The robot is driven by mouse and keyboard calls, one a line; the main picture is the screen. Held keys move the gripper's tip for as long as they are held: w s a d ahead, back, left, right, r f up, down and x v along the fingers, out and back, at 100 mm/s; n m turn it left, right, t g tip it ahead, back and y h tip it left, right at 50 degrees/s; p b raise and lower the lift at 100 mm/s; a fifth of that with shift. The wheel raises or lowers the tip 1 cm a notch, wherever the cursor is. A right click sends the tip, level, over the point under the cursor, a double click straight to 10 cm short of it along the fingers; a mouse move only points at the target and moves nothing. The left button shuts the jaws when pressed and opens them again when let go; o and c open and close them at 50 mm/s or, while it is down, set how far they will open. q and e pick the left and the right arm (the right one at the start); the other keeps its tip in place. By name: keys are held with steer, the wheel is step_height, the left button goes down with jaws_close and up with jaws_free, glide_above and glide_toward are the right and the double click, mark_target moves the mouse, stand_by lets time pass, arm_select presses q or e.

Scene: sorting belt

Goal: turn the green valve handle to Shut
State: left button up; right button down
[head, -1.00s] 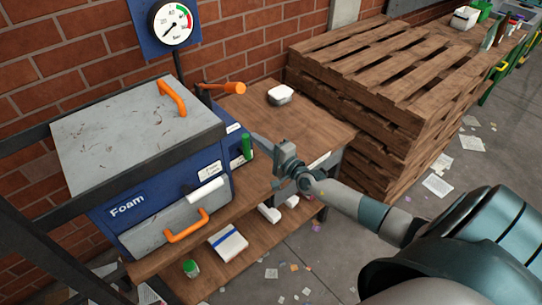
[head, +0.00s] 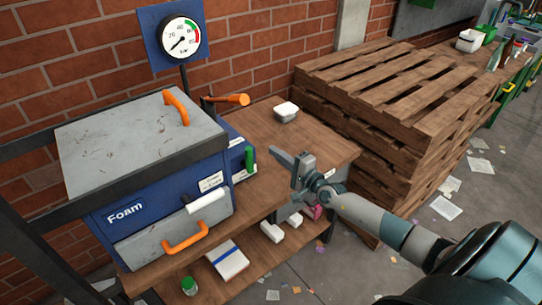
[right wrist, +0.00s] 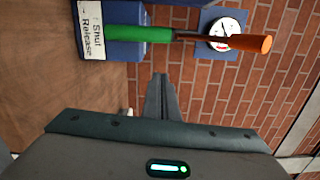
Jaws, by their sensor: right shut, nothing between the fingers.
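The green valve handle (head: 249,158) stands upright on the right side of the blue Foam machine (head: 160,195). In the right wrist view the green handle (right wrist: 140,34) lies across the top, beside a white label reading Shut and Release (right wrist: 92,28). Which word the handle points to I cannot tell. My right gripper (head: 274,152) is to the right of the handle, apart from it, over the wooden bench. Its fingers (right wrist: 160,78) are together with nothing between them, pointing towards the handle. My left gripper is not in view.
An orange-tipped lever (head: 232,99) sticks out behind the machine, under the pressure gauge (head: 180,38). A white tub (head: 285,112) stands on the bench (head: 265,135). Stacked pallets (head: 400,100) stand at the right. The machine also has orange handles (head: 186,238) on its lid and front.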

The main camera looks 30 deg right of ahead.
steer(key=s+b, duration=0.1)
steer(key=s, duration=0.6)
steer(key=shift+s+d, duration=0.4)
steer(key=shift+d, duration=0.05)
